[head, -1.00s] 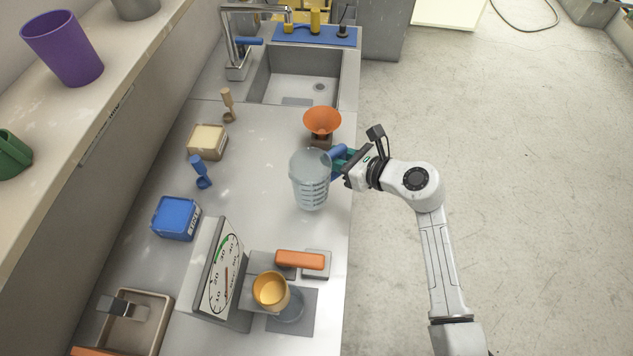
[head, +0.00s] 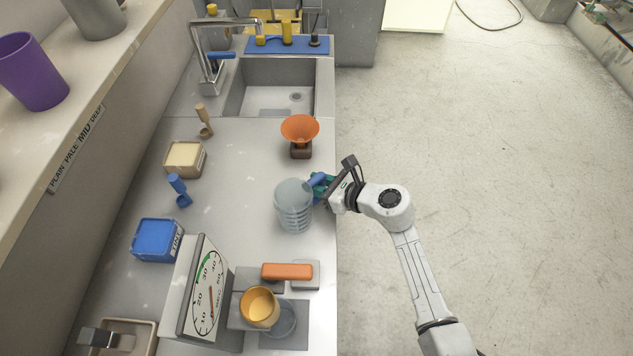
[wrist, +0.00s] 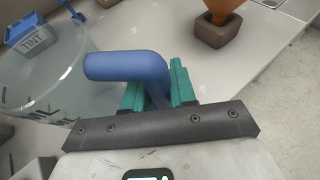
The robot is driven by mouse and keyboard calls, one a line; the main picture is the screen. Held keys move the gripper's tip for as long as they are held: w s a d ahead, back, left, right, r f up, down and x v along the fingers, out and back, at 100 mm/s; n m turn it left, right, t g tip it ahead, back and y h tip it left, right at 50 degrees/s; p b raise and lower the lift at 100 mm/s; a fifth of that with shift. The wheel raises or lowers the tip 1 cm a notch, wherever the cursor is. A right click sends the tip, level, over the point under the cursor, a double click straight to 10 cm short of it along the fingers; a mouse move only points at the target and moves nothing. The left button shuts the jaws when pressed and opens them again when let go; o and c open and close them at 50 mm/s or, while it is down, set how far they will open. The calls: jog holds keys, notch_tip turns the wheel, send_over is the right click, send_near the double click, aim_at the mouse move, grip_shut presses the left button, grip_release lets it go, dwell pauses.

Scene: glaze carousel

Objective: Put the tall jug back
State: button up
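The tall jug (head: 294,212) is clear, with dark measuring marks and a blue handle (head: 317,181). It looks upright, over the right part of the counter. I cannot tell whether its base touches the counter. In the wrist view its clear wall (wrist: 45,75) fills the left side, and the bent blue handle (wrist: 125,66) passes between my teal fingers. My gripper (head: 322,187), also in the wrist view (wrist: 160,92), reaches in from the right and is closed around that handle. The jug's base is out of the wrist view.
An orange funnel (head: 300,128) on a brown block stands behind the jug. A dial scale (head: 203,292), yellow cup (head: 259,307), orange-topped grey piece (head: 287,272) and grey mat (head: 298,337) are in front. A blue box (head: 157,240) is left. Bare counter (head: 235,190) lies between.

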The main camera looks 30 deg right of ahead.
jog(key=o, duration=0.5)
jog(key=shift+c, duration=0.2)
